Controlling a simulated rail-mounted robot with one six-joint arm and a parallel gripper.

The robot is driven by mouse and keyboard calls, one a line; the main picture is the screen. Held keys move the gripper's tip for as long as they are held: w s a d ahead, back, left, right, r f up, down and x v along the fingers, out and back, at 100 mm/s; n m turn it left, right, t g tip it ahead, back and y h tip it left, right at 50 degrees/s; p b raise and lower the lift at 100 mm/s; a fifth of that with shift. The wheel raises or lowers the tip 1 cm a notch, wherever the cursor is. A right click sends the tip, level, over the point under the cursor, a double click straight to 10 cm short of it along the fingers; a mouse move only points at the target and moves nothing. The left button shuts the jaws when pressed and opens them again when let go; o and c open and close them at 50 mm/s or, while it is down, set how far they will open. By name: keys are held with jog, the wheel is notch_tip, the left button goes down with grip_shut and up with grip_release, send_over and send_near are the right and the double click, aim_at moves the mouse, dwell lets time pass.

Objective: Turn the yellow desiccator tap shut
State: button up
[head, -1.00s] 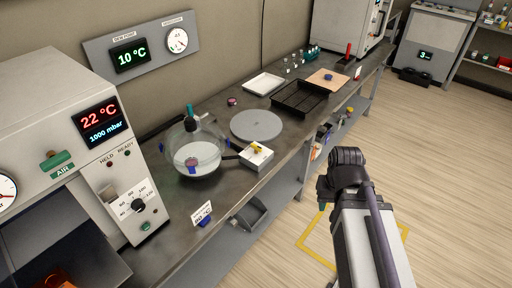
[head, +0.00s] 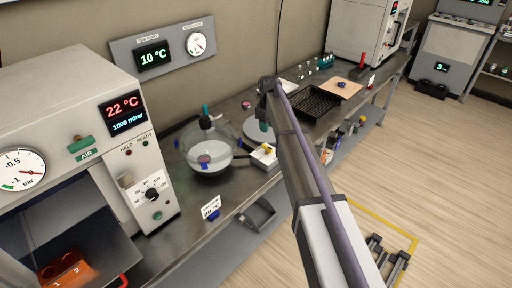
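The yellow tap (head: 267,148) sits on a small white block (head: 263,157) at the front of the bench, right of the glass desiccator (head: 207,153). A dark tube joins the block to the desiccator. My gripper (head: 264,126) hangs at the end of my arm, pointing down, above and behind the tap in the picture. A gap shows between it and the tap. Its fingers are too small to tell open from shut. My arm hides part of the bench to the right of the block.
A round grey plate (head: 252,132) lies behind the tap, partly hidden by my arm. A black tray (head: 318,104) lies further right. A sign reading 80 °C (head: 211,207) stands near the front edge. The oven (head: 72,108) fills the left.

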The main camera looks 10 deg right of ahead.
aim_at(267, 146)
notch_tip(267, 146, down, 11)
jog(key=b, duration=1)
jog(key=shift+b, duration=0.35)
jog(key=shift+r, duration=0.1)
jog(key=shift+c, duration=0.3)
grip_shut()
